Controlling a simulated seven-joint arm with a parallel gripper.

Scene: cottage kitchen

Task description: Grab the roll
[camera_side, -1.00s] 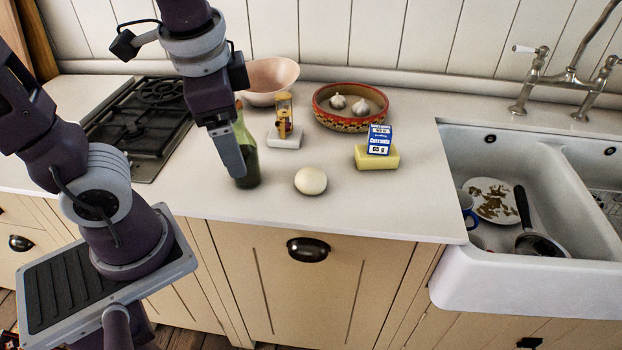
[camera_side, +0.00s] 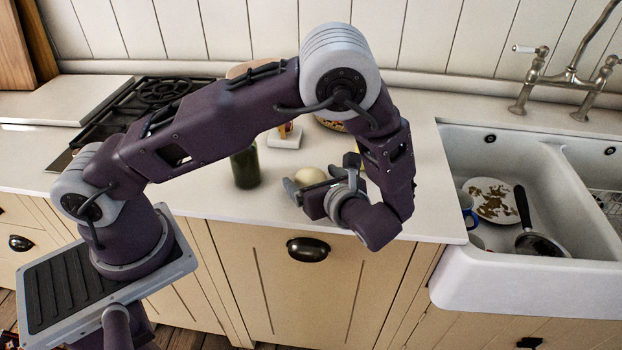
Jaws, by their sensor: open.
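The roll (camera_side: 309,175) is a pale, round bun on the light worktop near its front edge. Its upper part shows in the side view; its lower front is hidden by my gripper. My gripper (camera_side: 319,177) is low at the worktop, reaching in from the right and front. Its jaws are apart, one finger at the roll's left and one at its right. I cannot tell whether either finger touches the roll.
A dark green bottle (camera_side: 245,166) stands left of the roll. A white block (camera_side: 286,140) lies behind. My arm mostly hides the patterned bowl (camera_side: 331,124) and the pink bowl (camera_side: 240,70). The sink (camera_side: 452,205) is at right, the hob (camera_side: 110,105) at left.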

